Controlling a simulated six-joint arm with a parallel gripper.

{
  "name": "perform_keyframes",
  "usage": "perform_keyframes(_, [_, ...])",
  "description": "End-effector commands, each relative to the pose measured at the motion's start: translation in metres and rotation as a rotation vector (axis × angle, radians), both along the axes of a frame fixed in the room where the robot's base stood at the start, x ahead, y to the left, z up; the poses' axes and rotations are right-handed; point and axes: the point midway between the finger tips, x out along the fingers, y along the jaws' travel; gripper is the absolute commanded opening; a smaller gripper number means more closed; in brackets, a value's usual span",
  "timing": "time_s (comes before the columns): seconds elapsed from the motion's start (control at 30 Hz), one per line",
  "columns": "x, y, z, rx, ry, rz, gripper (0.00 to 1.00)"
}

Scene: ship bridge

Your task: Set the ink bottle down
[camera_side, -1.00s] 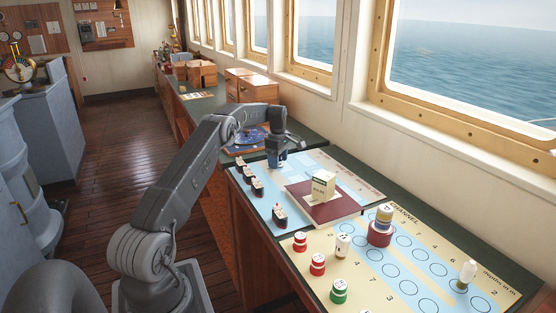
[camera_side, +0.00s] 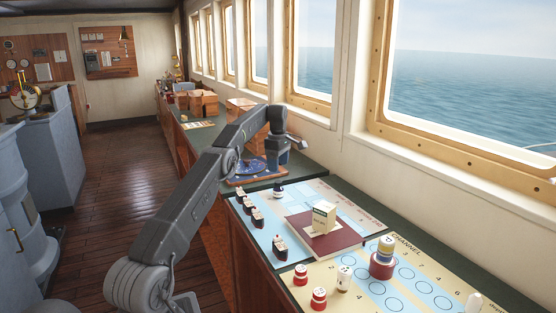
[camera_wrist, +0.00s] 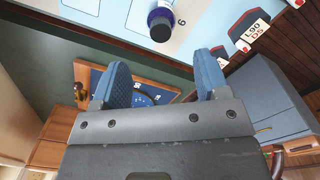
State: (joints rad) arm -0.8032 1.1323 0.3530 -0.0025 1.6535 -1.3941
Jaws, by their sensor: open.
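The ink bottle (camera_side: 279,190), small and dark with a pale label, stands on the light blue part of the chart (camera_side: 318,193), near its far end. In the wrist view the bottle (camera_wrist: 160,22) shows at the top, beyond my fingertips and apart from them. My gripper (camera_side: 277,160) is above the bottle in the side view, clear of it. In the wrist view my gripper's (camera_wrist: 163,72) two blue fingers are spread with nothing between them.
Several small dark pieces (camera_side: 256,217) line the chart's left edge. A cream box (camera_side: 323,217) sits on a dark red book (camera_side: 338,236). Red-and-white pieces (camera_side: 301,275) stand on the nearer channel board (camera_side: 330,291). A blue round chart in a wooden frame (camera_side: 240,177) lies behind.

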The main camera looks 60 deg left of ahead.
Motion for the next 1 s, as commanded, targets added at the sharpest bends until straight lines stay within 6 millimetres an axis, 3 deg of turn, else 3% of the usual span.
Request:
perform_keyframes(0.37, [-0.001,-0.001,0.015,0.000,0.000,-0.002,0.68])
perform_keyframes(0.53, [0.011,-0.022,0.041,0.018,-0.018,-0.097,0.68])
perform_keyframes(0.67, [0.027,-0.068,0.083,0.052,-0.047,-0.293,0.68])
perform_keyframes(0.77, [0.032,-0.115,0.116,0.086,-0.072,-0.479,0.68])
perform_keyframes(0.87, [0.026,-0.165,0.144,0.123,-0.098,-0.664,0.68])
perform_keyframes(1.0, [0.003,-0.234,0.172,0.177,-0.131,-0.920,0.68])
